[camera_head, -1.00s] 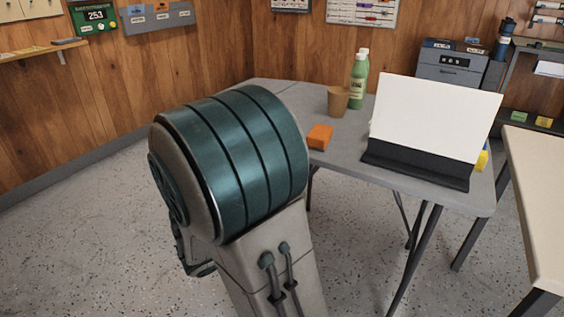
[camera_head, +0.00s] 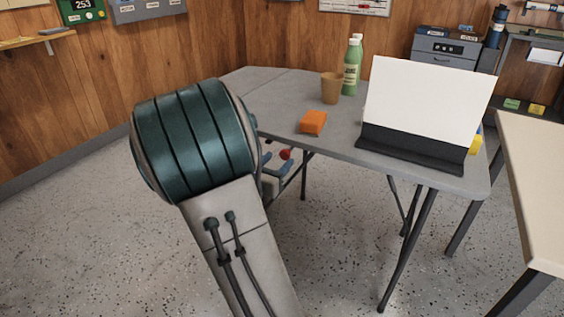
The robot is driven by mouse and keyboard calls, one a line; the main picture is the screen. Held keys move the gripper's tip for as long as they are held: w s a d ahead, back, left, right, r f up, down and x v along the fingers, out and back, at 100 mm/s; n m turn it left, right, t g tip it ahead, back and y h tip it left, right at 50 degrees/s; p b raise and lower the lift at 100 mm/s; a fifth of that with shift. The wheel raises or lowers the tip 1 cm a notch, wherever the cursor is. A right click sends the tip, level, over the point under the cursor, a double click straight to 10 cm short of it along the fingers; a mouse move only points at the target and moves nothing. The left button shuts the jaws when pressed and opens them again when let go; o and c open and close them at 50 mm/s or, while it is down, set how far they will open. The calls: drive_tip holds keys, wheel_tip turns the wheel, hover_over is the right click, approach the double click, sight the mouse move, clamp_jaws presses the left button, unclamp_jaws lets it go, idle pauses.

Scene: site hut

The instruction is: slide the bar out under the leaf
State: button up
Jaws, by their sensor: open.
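The grey table (camera_head: 335,140) stands right of centre, its top level. A faint seam crosses its far left part; I cannot tell for sure which part is the leaf. A small red knob (camera_head: 286,154) shows just below the table's left front edge. It may be the bar's end; the bar itself I cannot make out. My gripper (camera_head: 274,163) shows only in small part, as blue-grey pieces beside and below the knob, at the right of my arm. It is open. Whether it touches the knob I cannot tell. My arm hides the rest.
A beige table (camera_head: 545,180) stands at the right. The speckled floor (camera_head: 340,240) in front is clear.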

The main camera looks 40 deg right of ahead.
sight(284, 155)
drive_tip(key=shift+b+x, duration=0.3)
drive_tip(key=shift+x, duration=1.25)
